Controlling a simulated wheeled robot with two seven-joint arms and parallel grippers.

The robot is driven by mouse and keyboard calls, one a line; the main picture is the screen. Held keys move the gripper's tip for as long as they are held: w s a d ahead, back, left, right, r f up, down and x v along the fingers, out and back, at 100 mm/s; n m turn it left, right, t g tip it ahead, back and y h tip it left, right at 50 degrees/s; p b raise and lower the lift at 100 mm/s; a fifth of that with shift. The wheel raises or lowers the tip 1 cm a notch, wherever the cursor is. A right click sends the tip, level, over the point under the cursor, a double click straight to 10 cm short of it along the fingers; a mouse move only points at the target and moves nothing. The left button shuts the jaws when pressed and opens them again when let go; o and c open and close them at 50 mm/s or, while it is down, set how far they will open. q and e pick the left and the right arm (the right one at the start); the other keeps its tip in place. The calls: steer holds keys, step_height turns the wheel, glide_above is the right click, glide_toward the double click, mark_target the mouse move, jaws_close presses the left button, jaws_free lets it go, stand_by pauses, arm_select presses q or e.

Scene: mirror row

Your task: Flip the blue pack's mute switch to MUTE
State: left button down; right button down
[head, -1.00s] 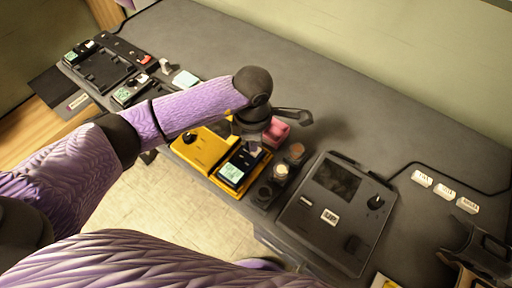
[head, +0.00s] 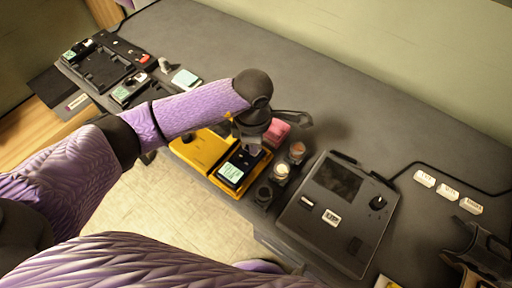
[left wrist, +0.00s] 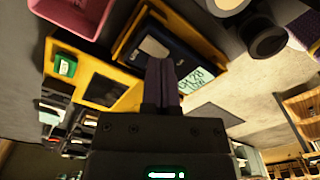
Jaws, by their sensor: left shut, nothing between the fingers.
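The blue pack (head: 239,162), dark with a pale green label, lies in the right part of a yellow tray (head: 197,150) near the table's front edge. My left gripper (head: 254,148) is shut and empty, pointing down at the pack's far end. My right gripper is not in view.
Small round containers (head: 281,171) stand right of the tray, then a grey console (head: 336,213) with a screen and knob. A dark charging rack (head: 103,66) is at far left. The table's back middle is clear.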

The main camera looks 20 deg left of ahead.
arm_select(q)
steer(key=shift+f+b, duration=0.45)
steer(key=shift+f, duration=0.15)
steer(key=shift+r, duration=0.1)
step_height(320, 180, up, 7)
steer(key=p, duration=0.5)
steer(key=shift+r+p, duration=0.1)
steer(key=shift+p, duration=0.2)
